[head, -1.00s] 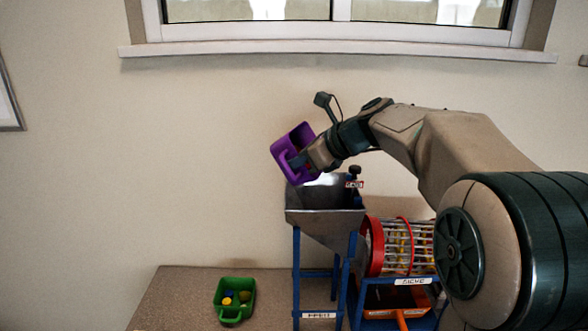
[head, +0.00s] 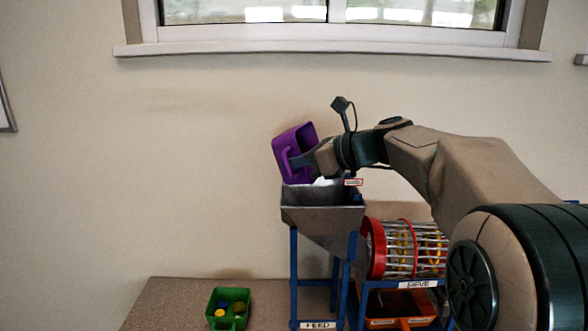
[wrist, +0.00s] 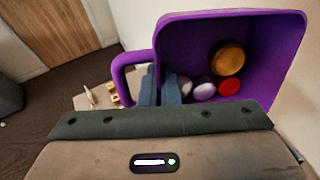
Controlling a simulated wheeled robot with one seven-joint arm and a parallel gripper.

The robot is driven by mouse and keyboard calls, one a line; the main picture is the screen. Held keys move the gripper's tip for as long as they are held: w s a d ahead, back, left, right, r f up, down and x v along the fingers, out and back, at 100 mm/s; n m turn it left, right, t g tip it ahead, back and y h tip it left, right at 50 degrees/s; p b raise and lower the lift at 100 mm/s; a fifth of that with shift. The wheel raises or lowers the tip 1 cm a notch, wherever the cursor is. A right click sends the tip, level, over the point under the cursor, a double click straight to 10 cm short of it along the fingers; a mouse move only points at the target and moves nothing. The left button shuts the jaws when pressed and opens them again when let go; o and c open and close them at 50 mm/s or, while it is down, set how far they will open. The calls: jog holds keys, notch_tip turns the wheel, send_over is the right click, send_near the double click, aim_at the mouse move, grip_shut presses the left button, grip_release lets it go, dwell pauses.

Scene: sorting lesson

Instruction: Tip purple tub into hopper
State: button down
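The purple tub (head: 297,140) is held in the air just above the grey metal hopper (head: 318,216), tilted. My gripper (head: 298,161) is shut on the tub's handle, which also shows in the wrist view (wrist: 118,73). In the wrist view the tub (wrist: 270,40) still holds pieces: an orange-yellow disc (wrist: 229,60), a red piece (wrist: 229,86), a white one (wrist: 204,91) and others partly hidden by the fingers (wrist: 158,88). A white patch shows at the hopper's mouth; I cannot tell what it is.
A red-rimmed sieve drum (head: 378,249) on a blue frame stands right of the hopper, with an orange tray (head: 385,323) under it. A green tub (head: 240,298) with blue and yellow pieces sits on the table (head: 165,305) at the left. The wall is close behind.

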jog(key=shift+s+d+f+t+y+b, duration=0.15)
jog(key=shift+y+b, duration=0.2)
jog(key=shift+b, duration=0.55)
jog(key=shift+w+d+f+t+y+b, duration=0.15)
jog(key=shift+y+b, duration=0.25)
jog(key=shift+b, duration=0.5)
jog(key=shift+s+d+f+t+y+b, duration=0.1)
jog(key=shift+s+f+t+y+b, duration=0.2)
jog(key=shift+b, duration=0.6)
jog(key=y+b, duration=0.1)
jog(key=b, duration=0.2)
jog(key=d+t+y+b, duration=0.1)
jog(key=y+b, duration=0.1)
jog(key=d+t+y+b, duration=0.1)
jog(key=b, duration=0.2)
jog(key=shift+s+m+b, duration=0.25)
jog(key=shift+m+b, duration=0.05)
jog(key=shift+b, duration=0.05)
